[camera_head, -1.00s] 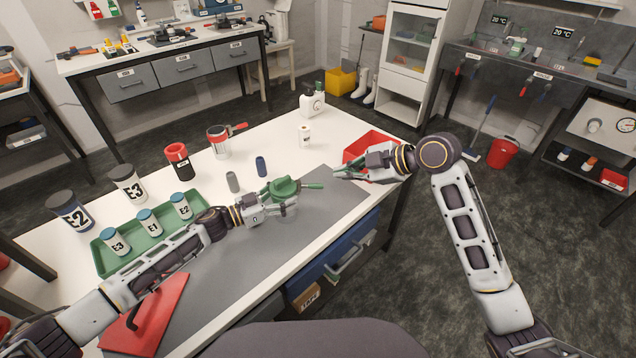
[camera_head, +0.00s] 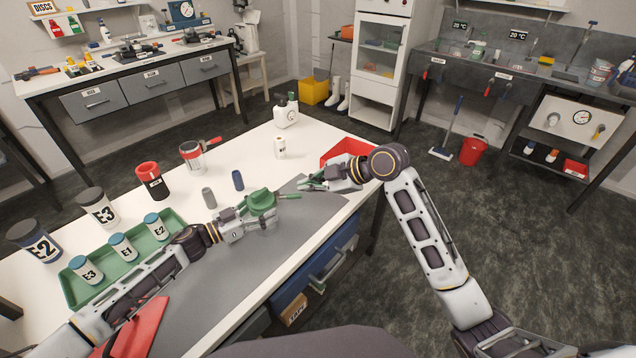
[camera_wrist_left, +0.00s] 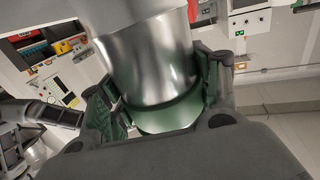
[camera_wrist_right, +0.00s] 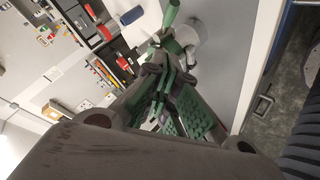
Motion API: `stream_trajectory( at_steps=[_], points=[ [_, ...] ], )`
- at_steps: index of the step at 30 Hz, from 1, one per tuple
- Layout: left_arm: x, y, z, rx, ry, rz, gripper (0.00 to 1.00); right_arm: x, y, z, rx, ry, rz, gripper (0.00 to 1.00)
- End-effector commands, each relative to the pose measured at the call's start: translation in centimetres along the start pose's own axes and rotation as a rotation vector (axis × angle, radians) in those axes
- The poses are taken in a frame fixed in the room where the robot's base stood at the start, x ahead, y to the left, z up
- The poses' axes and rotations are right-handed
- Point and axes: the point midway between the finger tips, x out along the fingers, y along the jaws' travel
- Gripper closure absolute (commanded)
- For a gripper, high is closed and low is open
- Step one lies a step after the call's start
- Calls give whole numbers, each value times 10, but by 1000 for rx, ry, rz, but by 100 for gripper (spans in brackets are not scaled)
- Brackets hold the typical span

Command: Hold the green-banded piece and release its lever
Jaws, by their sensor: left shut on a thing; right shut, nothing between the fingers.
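The green-banded piece (camera_head: 262,203) is over the grey mat, its green top and green lever (camera_head: 289,196) pointing right. In the left wrist view it is a shiny metal cylinder with a green band (camera_wrist_left: 168,116). My left gripper (camera_head: 246,222) is shut on it, a finger on either side. My right gripper (camera_head: 308,185) is shut and empty, just right of and slightly above the lever's tip in the head view. In the right wrist view the lever (camera_wrist_right: 172,14) stands beyond its fingertips (camera_wrist_right: 160,72); whether they touch the piece is unclear.
A red tray (camera_head: 335,150) lies behind my right gripper. A green tray (camera_head: 70,290) with labelled jars is at the left. The grey mat (camera_head: 235,290) is clear in front.

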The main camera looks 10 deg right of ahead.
Motion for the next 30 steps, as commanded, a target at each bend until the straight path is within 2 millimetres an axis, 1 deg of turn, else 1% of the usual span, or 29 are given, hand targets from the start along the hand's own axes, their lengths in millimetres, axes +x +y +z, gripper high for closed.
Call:
stream_trajectory(
  at_steps=[1, 15, 21, 30],
  points=[
    [-1, 0, 3, -2, -5, -1, 72, 6, 0, -1, 1, 2, 0, 100],
    [-1, 0, 3, -2, -4, -1, 72, 58, 0, -1, 1, 2, 0, 100],
    [-1, 0, 3, -2, -5, -1, 72, 73, 0, 16, 1, 0, -1, 100],
    [-1, 0, 3, -2, -4, -1, 72, 83, 0, 28, 1, 0, 0, 100]
  ],
)
